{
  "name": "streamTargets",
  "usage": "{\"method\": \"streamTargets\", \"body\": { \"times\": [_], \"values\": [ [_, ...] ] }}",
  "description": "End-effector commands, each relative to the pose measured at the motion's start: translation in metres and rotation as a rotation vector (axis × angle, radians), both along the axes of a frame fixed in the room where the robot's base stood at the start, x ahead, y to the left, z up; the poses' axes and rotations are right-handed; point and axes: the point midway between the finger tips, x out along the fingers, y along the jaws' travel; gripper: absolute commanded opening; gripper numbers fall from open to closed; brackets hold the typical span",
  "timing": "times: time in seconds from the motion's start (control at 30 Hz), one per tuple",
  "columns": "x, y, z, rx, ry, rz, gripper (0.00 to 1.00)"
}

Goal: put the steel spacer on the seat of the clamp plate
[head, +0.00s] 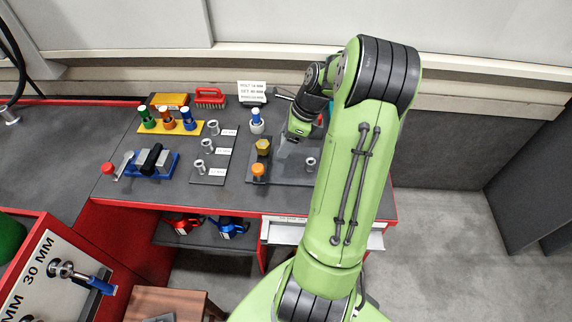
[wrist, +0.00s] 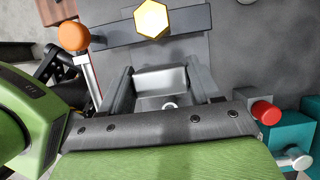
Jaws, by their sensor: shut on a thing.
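The clamp plate carries a yellow hexagonal knob (head: 263,146) and an orange knob (head: 258,169) left of my gripper. A small steel cylinder (head: 310,163) stands right of it. The seat under the gripper cannot be made out.
Several steel pieces stand on a labelled board (head: 213,166) to the left. A red knob (wrist: 265,113) is close to the gripper's right in the wrist view.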

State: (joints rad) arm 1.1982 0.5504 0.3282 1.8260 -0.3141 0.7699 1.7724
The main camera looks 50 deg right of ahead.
Motion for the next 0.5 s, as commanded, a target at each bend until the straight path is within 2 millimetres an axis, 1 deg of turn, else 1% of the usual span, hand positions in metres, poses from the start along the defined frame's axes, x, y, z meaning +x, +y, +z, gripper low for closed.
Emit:
{"method": "streamTargets", "body": {
  "times": [0.03, 0.1, 0.17, 0.33, 0.4, 0.5],
  "values": [
    [0.0, 0.001, -0.017, 0.004, 0.002, 0.001, 0.11],
    [0.0, 0.001, -0.03, 0.003, 0.002, 0.002, 0.11],
    [0.0, 0.001, -0.038, 0.002, 0.001, 0.002, 0.11],
    [0.0, 0.001, -0.071, 0.003, 0.002, 0.002, 0.11],
    [0.0, 0.001, -0.079, 0.002, 0.001, 0.002, 0.11],
    [0.0, 0.0, -0.077, 0.0, 0.0, 0.001, 0.11]
  ]
}}
